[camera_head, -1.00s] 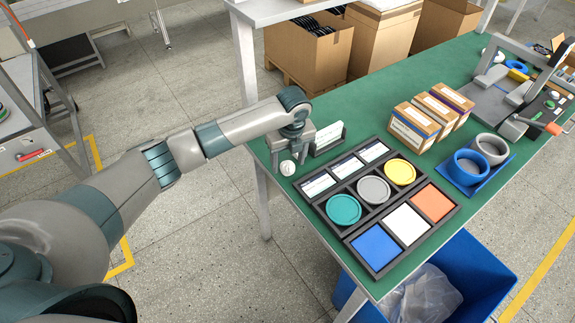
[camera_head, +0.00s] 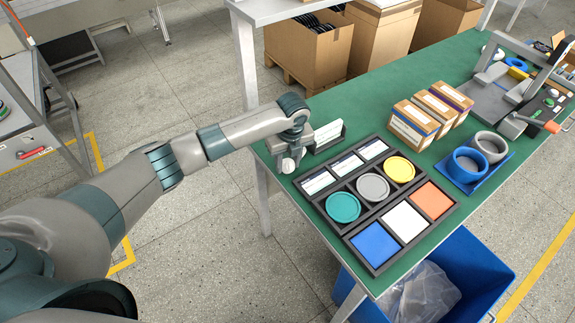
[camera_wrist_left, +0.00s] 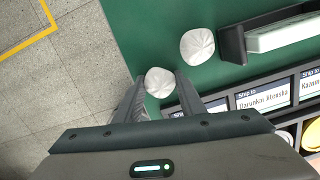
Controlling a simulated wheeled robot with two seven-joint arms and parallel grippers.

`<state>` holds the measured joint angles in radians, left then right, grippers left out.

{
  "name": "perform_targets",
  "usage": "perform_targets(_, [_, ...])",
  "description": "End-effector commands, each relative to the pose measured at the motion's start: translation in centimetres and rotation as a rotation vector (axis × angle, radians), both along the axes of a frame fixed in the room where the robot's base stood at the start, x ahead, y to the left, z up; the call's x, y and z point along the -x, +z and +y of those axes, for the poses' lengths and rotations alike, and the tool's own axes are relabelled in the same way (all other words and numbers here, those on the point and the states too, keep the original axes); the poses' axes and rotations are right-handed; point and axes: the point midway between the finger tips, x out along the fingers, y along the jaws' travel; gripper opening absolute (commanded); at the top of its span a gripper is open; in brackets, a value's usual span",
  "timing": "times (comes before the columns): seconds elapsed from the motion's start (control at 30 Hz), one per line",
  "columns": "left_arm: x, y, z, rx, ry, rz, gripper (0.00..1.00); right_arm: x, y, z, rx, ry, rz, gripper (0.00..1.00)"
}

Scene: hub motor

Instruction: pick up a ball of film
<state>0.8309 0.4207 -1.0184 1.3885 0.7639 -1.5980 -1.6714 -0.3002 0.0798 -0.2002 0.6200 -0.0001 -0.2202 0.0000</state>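In the left wrist view a crumpled white ball of film (camera_wrist_left: 159,82) lies on the green table between the fingertips of my left gripper (camera_wrist_left: 160,90). The fingers look apart, one on each side of it; I cannot tell if they touch it. A second white ball (camera_wrist_left: 197,45) lies farther off, beside the dark card holder. A small white patch (camera_wrist_left: 177,114) shows by the right finger, mostly hidden. In the head view my left gripper (camera_head: 289,157) is low at the table's left edge, with a white ball (camera_head: 288,166) at its fingers. My right gripper is not in view.
The dark card holder (camera_head: 327,140) stands just right of the gripper. A sorting tray (camera_head: 349,239) with coloured squares and discs lies in front. Small boxes (camera_head: 412,126) and blue and grey rings (camera_head: 467,166) are farther right. A blue bin (camera_head: 483,262) stands below the table edge.

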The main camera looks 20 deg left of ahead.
Motion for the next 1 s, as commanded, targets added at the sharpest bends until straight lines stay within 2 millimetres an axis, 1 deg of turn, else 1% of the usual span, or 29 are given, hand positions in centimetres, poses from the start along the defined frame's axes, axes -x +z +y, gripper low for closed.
perform_targets(0.33, [0.0,0.1,0.0,0.000,0.000,0.000,0.15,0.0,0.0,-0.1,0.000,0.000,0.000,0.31])
perform_targets(0.47, [0.0,0.4,0.0,0.001,0.000,-0.001,0.15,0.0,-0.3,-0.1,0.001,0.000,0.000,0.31])
perform_targets(0.63, [-0.1,1.8,0.0,0.001,0.001,-0.004,0.15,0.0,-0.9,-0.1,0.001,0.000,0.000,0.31])
perform_targets(0.8, [-0.1,3.8,0.0,0.001,-0.001,-0.003,0.15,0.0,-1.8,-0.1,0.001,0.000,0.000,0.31])
perform_targets(1.0, [-2.5,5.5,-1.9,0.002,0.000,-0.003,0.15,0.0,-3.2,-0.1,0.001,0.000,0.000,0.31])
